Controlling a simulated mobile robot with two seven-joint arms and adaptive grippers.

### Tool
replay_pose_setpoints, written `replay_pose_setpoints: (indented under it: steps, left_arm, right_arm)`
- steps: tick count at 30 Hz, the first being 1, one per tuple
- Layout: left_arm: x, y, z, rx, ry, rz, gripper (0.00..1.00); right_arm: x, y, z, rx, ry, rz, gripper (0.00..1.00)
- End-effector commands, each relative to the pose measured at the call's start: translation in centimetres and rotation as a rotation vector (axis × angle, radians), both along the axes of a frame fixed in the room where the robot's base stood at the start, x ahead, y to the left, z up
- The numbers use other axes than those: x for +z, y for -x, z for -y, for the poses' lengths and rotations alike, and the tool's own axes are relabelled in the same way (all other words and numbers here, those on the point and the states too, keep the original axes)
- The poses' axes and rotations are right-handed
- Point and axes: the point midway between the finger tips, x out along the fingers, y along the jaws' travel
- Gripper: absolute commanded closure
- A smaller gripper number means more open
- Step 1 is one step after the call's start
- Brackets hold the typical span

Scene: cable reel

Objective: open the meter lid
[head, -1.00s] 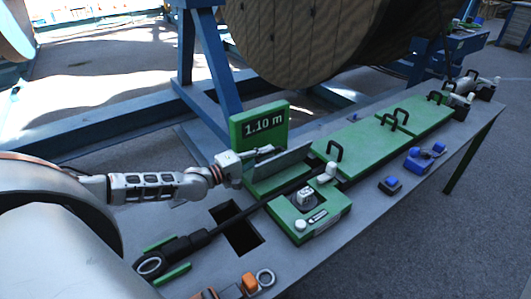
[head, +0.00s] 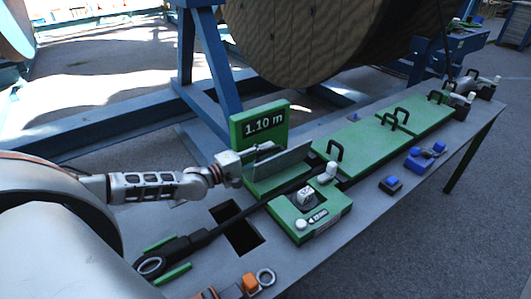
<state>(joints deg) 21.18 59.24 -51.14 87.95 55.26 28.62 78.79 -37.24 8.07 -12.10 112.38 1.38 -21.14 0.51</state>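The meter is a green unit with an upright display panel (head: 261,121) reading "1.10 m". Its lid, a grey plate (head: 284,163), stands steeply raised above the green base. My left gripper (head: 268,151) is at the raised lid's upper left edge, between the display and the plate. Its fingers are small and partly hidden, so I cannot tell whether they are open or shut, or touch the lid. A black cable (head: 262,205) runs along the bench past the front of the lid. My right gripper is not in view.
A green block with a white knob (head: 307,196) sits in front of the meter, beside a dark rectangular opening (head: 242,236) in the bench. Green covers with black handles (head: 370,142) lie to the right. A large wooden reel (head: 320,40) stands behind.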

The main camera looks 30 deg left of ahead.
Motion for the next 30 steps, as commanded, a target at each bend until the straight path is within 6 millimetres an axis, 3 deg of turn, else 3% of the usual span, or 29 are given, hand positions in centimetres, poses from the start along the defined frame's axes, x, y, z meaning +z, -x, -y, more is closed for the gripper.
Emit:
replay_pose_setpoints:
  steps: [5, 21, 30]
  left_arm:
    - [-0.1, 1.4, -0.6, 0.000, 0.000, -0.002, 0.74]
    - [-0.1, 9.9, -4.1, 0.000, -0.001, -0.003, 0.74]
    - [0.0, 11.1, -4.6, 0.001, 0.000, 0.000, 0.74]
  right_arm:
    - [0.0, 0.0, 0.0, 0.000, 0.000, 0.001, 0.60]
    - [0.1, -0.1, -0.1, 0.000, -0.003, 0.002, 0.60]
    - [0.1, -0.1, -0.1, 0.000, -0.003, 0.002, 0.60]
